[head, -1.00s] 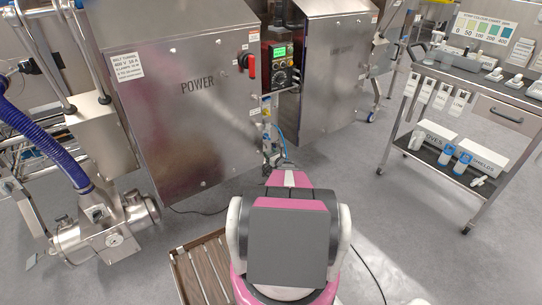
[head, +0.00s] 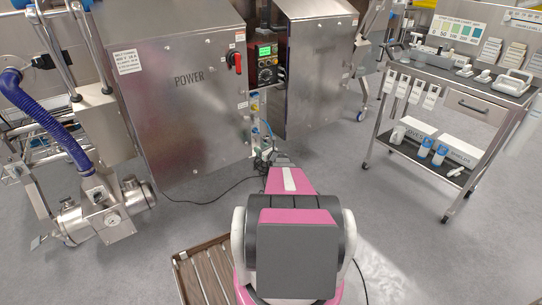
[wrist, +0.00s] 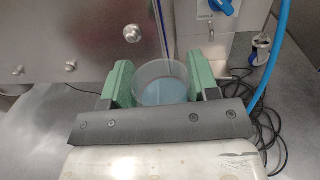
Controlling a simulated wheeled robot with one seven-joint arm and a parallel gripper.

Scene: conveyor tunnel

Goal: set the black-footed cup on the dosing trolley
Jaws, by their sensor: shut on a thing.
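My gripper (wrist: 158,90), with green finger pads, is shut on a clear cup (wrist: 153,72) with a pale blue inside in the wrist view. The cup sits between the two fingers, and its foot is hidden, so I cannot tell its colour. In the head view my own arm hides the gripper and the cup. A steel trolley (head: 452,83) stands at the right of the head view, well away from my arm. Its top carries a colour chart (head: 458,29) and several small instruments. Its lower shelf holds two blue-and-white bottles (head: 439,155) and white boxes.
A steel cabinet marked POWER (head: 190,110) and a second cabinet (head: 318,75) stand ahead. A blue hose and pipework (head: 108,212) are at the left. A slatted wooden platform (head: 208,275) is low in front. A black cable crosses the floor. Open floor lies before the trolley.

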